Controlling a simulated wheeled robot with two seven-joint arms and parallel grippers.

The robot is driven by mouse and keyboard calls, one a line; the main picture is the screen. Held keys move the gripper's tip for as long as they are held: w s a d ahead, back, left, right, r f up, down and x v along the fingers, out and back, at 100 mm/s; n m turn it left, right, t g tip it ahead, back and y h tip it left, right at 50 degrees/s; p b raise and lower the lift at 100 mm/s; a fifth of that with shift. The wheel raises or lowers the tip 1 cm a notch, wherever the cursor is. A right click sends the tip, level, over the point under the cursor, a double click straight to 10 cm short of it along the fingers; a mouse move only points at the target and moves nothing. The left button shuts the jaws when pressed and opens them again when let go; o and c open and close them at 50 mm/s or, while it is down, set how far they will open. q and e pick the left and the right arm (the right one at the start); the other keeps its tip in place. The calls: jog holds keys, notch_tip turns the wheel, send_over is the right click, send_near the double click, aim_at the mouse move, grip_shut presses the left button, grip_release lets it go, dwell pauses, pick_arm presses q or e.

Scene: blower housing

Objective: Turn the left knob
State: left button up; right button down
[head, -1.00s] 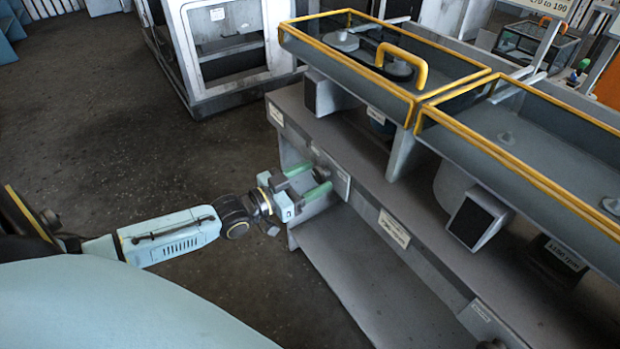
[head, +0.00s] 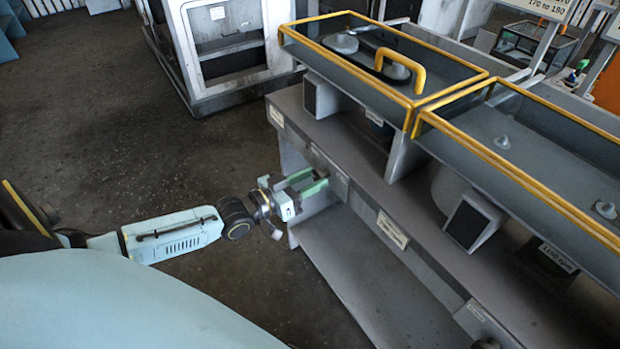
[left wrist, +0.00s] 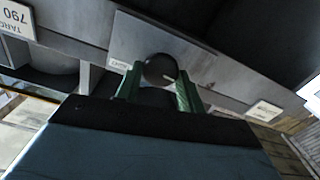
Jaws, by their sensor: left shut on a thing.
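The left knob is a round black knob (left wrist: 160,70) with a short pale mark, on the grey front panel of the bench. In the left wrist view it sits between the two green fingers of my left gripper (left wrist: 160,88), which is shut on it. In the head view my left gripper (head: 312,185) reaches the left end of the bench front, and its fingers hide the knob there. My right gripper does not show.
The grey bench (head: 350,160) carries clear covers with yellow frames; one has a yellow handle (head: 408,62). White labels (head: 393,230) mark the bench front. A dark speaker-like box (head: 475,222) stands under the right cover. Open floor lies to the left.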

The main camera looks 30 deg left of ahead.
pick_arm(q)
jog(key=o, duration=1)
jog(key=shift+c, duration=0.2)
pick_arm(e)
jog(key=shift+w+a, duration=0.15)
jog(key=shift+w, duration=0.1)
pick_arm(q)
jog(key=shift+s, duration=0.1)
jog(key=shift+s+a, duration=0.15)
jog(key=shift+s, duration=0.1)
jog(key=p+v, duration=0.2)
jog(key=v, duration=1)
jog(key=shift+s, duration=0.3)
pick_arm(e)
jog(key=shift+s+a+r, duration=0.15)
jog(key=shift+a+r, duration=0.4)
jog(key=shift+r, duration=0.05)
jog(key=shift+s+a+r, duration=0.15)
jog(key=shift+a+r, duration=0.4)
pick_arm(q)
jog(key=shift+a, duration=0.15)
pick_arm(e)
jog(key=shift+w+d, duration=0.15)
